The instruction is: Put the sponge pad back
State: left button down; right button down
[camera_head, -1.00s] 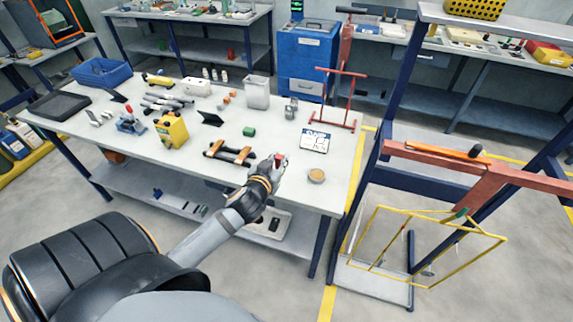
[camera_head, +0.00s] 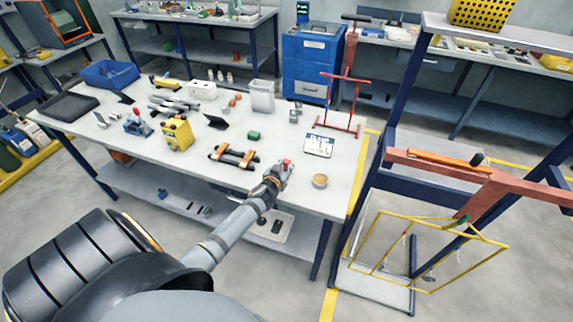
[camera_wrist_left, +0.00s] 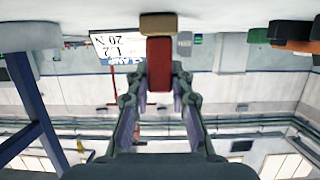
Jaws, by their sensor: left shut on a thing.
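My left gripper (camera_head: 286,166) is over the front part of the white workbench (camera_head: 340,190), beside a round tan-topped tin (camera_head: 319,181). It is shut on a small red piece, which I take to be the sponge pad (camera_wrist_left: 158,65); this shows between the fingers in the left wrist view and as a red spot at the fingertips in the head view. In the upside-down wrist view a tan block (camera_wrist_left: 158,23) lies in line with the red piece; I cannot tell if they are joined. My right gripper is not in view.
A white label card (camera_head: 319,144) lies behind the tin. A red stand (camera_head: 345,105) is behind; a yellow wire rack (camera_head: 440,255) hangs at right.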

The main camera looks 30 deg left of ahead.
pick_arm(q)
jog(key=shift+f+b, duration=0.15)
jog(key=shift+b, duration=0.15)
jog(key=c, duration=1.2)
grip_release()
jog(key=shift+r+p, duration=0.25)
jog(key=shift+p, duration=0.05)
jog(key=shift+s, duration=0.35)
jog(key=b+v, duration=0.2)
jog(key=v, duration=0.8)
jog(key=shift+s+d, duration=0.2)
jog(key=shift+s+d+r+b, duration=0.1)
jog(key=shift+s+r+b, duration=0.15)
jog(key=shift+s, duration=0.2)
